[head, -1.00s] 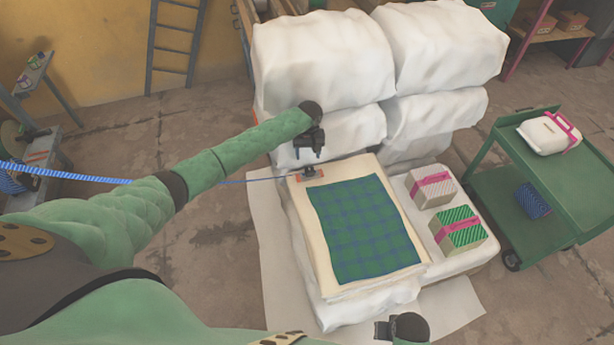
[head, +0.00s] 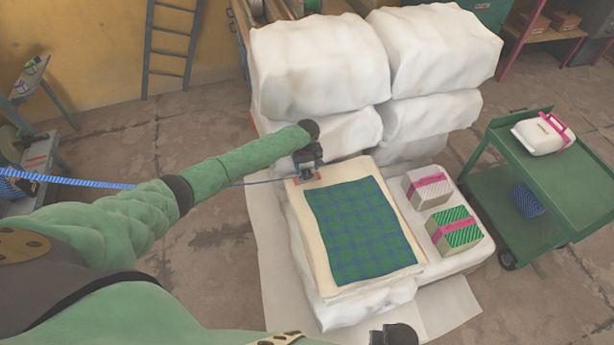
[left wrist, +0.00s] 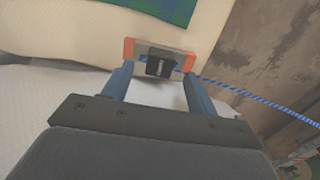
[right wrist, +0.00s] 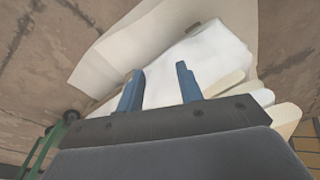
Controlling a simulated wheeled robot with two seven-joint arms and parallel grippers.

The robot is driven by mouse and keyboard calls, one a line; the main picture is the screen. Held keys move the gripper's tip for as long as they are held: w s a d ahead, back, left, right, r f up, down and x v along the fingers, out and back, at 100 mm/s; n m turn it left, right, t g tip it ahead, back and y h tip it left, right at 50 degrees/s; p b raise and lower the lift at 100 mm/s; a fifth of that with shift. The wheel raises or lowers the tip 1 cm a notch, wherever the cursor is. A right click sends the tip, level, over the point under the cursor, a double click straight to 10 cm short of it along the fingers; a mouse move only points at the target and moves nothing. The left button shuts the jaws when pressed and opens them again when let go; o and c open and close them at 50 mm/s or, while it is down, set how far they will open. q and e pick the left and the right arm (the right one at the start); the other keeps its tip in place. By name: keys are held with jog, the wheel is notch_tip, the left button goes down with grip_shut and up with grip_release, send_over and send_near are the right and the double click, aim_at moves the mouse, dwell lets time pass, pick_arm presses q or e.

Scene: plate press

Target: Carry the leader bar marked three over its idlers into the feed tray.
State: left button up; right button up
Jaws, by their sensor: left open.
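A short grey bar with orange ends and a black block at its middle, seemingly the leader bar (left wrist: 160,64), lies on the cream edge of the padded stack. Its number cannot be read. A blue patterned band (head: 90,183) runs from it to the left; it also shows in the left wrist view (left wrist: 250,96). My left gripper (head: 308,170) is just above the bar. Its open fingers point at the bar, either side of the black block, not closed on it. My right gripper (right wrist: 160,80) is open and empty over white bales. I cannot identify the idlers or the feed tray.
A blue-green checked cloth (head: 360,230) covers the stack. Beside it are two boxes with pink bands (head: 428,188), (head: 453,230). White bales (head: 318,65) rise behind. A green cart (head: 530,170) stands right, a ladder (head: 172,45) at the back. Floor left of the stack is clear.

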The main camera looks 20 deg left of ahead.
pick_arm(q)
jog(key=shift+f, duration=1.1)
jog(key=c, duration=1.2)
pick_arm(e)
jog(key=shift+s+d+f, duration=0.1)
jog(key=shift+s+f, duration=0.15)
jog(key=shift+f, duration=0.7)
